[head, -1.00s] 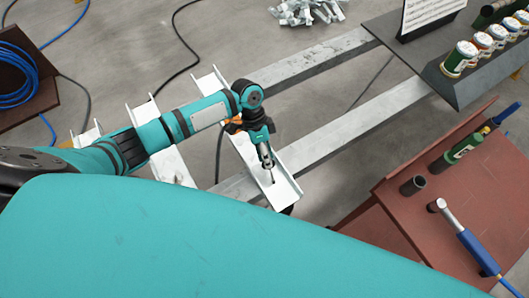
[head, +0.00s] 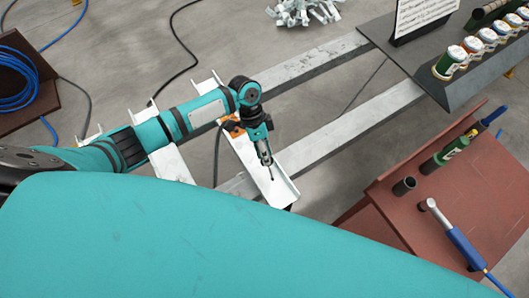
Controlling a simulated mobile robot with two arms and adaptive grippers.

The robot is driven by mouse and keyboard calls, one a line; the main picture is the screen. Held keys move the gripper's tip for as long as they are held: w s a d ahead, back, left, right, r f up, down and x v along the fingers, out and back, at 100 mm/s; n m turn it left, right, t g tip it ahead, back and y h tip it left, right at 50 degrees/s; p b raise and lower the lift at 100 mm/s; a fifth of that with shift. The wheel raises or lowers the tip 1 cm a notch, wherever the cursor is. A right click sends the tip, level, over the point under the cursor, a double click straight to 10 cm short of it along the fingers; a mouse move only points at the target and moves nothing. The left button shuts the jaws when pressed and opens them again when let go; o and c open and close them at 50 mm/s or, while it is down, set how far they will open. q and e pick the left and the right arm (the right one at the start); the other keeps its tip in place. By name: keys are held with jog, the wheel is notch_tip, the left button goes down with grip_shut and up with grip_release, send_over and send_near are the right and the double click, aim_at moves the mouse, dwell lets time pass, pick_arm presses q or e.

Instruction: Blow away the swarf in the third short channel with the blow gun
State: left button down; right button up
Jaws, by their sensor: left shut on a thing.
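My left gripper (head: 263,155) is over the rightmost pale short channel (head: 232,143). It is shut on a slim tool, which appears to be the blow gun (head: 269,169), and the thin tip points down at the channel floor towards its near end. Whether the tip touches the floor cannot be told. Two more pale channels, a middle one (head: 174,166) and a left one (head: 90,133), are partly hidden behind my left arm. No swarf can be made out at this size. My right gripper is out of view.
Long steel bars (head: 345,124) run under the channels towards a dark shelf (head: 408,66) with several jars. A red-brown table (head: 400,222) at right holds a green bottle (head: 445,155) and a blue-handled tool (head: 465,247). A blue hose coil (head: 14,78) lies at left. My teal body hides the foreground.

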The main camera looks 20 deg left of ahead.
pick_arm(q)
jog(key=shift+r+p, duration=1.9)
jog(key=shift+r, duration=0.45)
jog(key=shift+f, duration=0.1)
